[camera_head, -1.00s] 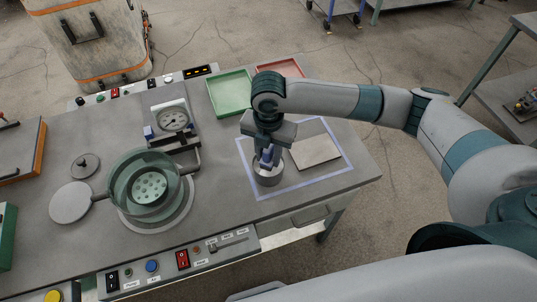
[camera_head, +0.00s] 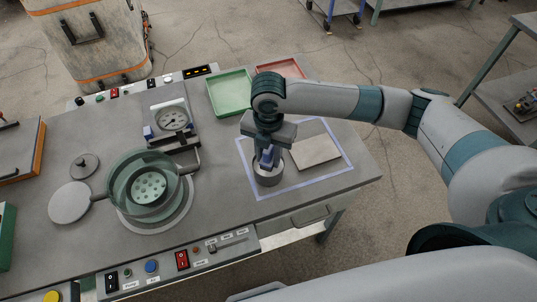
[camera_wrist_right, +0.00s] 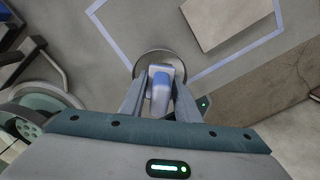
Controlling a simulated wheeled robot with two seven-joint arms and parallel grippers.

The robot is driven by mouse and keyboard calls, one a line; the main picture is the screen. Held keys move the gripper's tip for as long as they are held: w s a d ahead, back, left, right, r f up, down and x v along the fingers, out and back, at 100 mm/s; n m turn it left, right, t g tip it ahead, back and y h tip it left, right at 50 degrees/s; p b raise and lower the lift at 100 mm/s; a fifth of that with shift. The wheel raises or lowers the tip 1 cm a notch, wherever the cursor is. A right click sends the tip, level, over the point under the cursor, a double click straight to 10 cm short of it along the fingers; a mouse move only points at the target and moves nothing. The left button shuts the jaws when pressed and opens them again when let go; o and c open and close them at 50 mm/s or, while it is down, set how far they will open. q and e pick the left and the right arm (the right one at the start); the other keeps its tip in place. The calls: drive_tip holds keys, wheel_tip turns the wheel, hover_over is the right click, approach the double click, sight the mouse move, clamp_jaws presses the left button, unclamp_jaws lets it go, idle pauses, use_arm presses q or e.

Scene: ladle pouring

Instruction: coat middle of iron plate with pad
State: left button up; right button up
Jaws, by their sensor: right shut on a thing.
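My right gripper (camera_head: 268,153) points down over a small grey metal cup (camera_head: 268,177). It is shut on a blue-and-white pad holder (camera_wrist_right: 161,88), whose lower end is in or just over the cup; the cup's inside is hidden. The cup's round rim (camera_wrist_right: 141,67) shows behind the pad in the right wrist view. A flat, pale iron plate (camera_head: 316,152) lies to the right of the cup, apart from it, and also shows at the top of the right wrist view (camera_wrist_right: 225,18). My left gripper is not in view.
A blue-lined rectangle (camera_head: 297,188) surrounds cup and plate on the table. Green (camera_head: 229,93) and red (camera_head: 281,68) trays stand behind. A glass-green pot (camera_head: 147,186), a dial gauge (camera_head: 174,119) and a switch panel (camera_head: 181,261) are to the left.

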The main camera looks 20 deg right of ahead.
drive_tip(key=shift+f, duration=0.45)
idle(0.5)
drive_tip(key=shift+s+f, duration=0.15)
idle(2.5)
drive_tip(key=shift+r+p, duration=3.65)
drive_tip(key=shift+p, duration=0.4)
